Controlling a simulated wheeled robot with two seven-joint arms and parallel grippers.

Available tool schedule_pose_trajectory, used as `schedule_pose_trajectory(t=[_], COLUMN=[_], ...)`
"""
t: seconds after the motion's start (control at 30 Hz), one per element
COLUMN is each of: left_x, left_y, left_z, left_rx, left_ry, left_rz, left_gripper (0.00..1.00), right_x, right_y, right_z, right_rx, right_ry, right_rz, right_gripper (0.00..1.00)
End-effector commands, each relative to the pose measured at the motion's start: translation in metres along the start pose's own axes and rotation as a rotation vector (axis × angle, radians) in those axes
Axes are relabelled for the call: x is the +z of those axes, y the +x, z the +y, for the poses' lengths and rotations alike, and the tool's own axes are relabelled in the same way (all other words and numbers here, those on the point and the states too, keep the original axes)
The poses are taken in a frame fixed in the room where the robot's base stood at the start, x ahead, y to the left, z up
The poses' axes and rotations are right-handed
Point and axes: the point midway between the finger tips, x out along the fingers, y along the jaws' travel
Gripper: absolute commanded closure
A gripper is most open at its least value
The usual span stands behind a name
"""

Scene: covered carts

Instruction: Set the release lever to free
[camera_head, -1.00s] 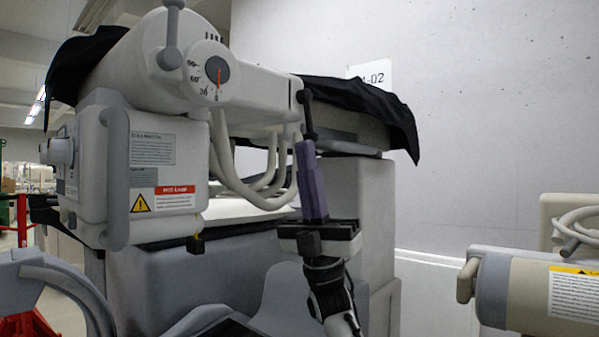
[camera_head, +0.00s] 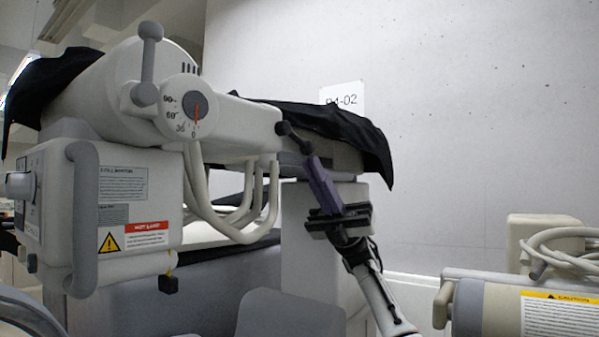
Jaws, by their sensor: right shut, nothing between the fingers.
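A short dark lever (camera_head: 295,138) sits at the right end of the pale arm of the covered machine. It slants down and to the right from its pivot. My right gripper (camera_head: 312,162) comes up from the lower right, its purple fingers shut and empty. The fingertips are at the lever's lower end and look to touch it, though a small gap cannot be ruled out. A larger grey lever with a ball end (camera_head: 150,50) stands upright by the dial (camera_head: 195,107), clear of the gripper. No label shows which is the release lever. My left gripper is not in view.
Hanging pale cables (camera_head: 240,215) loop left of the gripper. A black cover (camera_head: 330,120) drapes over the machine. A boxy panel with a red label (camera_head: 135,210) is at left. Another machine with coiled cables (camera_head: 560,240) stands at right.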

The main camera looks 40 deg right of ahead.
Motion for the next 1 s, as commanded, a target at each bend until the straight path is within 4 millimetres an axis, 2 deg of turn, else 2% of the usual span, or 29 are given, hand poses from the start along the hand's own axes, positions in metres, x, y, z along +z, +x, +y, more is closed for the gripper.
schedule_pose_trajectory(t=[0.3,1.0], left_x=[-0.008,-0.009], left_y=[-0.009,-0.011], left_z=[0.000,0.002], left_rx=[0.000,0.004], left_ry=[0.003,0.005], left_rz=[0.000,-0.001], left_gripper=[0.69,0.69], right_x=[0.013,0.016], right_y=[0.005,0.002], right_z=[0.004,0.008], right_rx=[0.003,0.004], right_ry=[0.001,-0.005], right_rz=[0.000,-0.004], right_gripper=[1.00,1.00])
